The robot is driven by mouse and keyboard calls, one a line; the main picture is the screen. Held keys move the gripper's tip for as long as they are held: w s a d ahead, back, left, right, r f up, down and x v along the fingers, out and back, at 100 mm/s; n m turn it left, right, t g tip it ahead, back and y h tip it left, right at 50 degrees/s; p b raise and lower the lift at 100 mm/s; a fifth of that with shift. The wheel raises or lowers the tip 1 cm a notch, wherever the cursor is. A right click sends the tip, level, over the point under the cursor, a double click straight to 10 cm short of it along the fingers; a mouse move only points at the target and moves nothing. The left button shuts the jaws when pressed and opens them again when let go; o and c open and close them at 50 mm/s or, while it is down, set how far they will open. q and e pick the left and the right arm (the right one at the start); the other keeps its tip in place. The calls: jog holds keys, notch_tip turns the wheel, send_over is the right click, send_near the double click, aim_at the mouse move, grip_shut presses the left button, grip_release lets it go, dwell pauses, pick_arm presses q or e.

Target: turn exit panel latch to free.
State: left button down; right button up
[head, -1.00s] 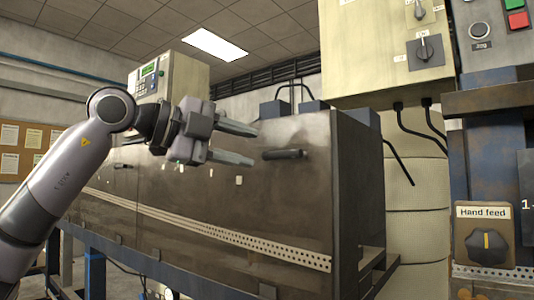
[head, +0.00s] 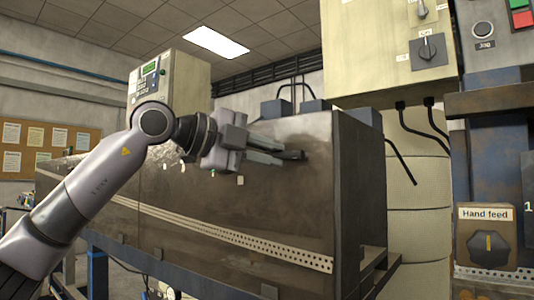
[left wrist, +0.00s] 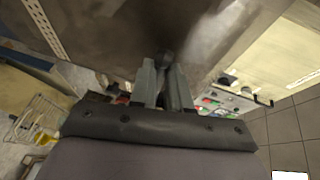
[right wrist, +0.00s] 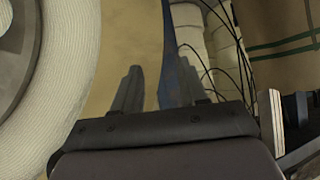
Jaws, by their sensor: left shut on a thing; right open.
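The exit panel (head: 235,200) is the dark, scuffed metal front of the long cabinet, and a dark bar latch (head: 297,155) sits near its upper right. The bar looks about level in the head view, but my fingers hide most of it. My left gripper (head: 280,155) is shut on the latch from the left. In the left wrist view the dark latch (left wrist: 165,58) shows at the tips of my left fingers (left wrist: 165,75). My right gripper (right wrist: 158,88) is open and empty in the right wrist view, and out of the head view.
A Hand feed knob (head: 488,249) is on the blue machine at the right. A cream switch box (head: 390,70) hangs above the cabinet's right end, with black cables below it. A large pale roll (right wrist: 75,60) is close to the left of my right gripper.

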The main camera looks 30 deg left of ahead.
jog(key=shift+r, duration=0.1)
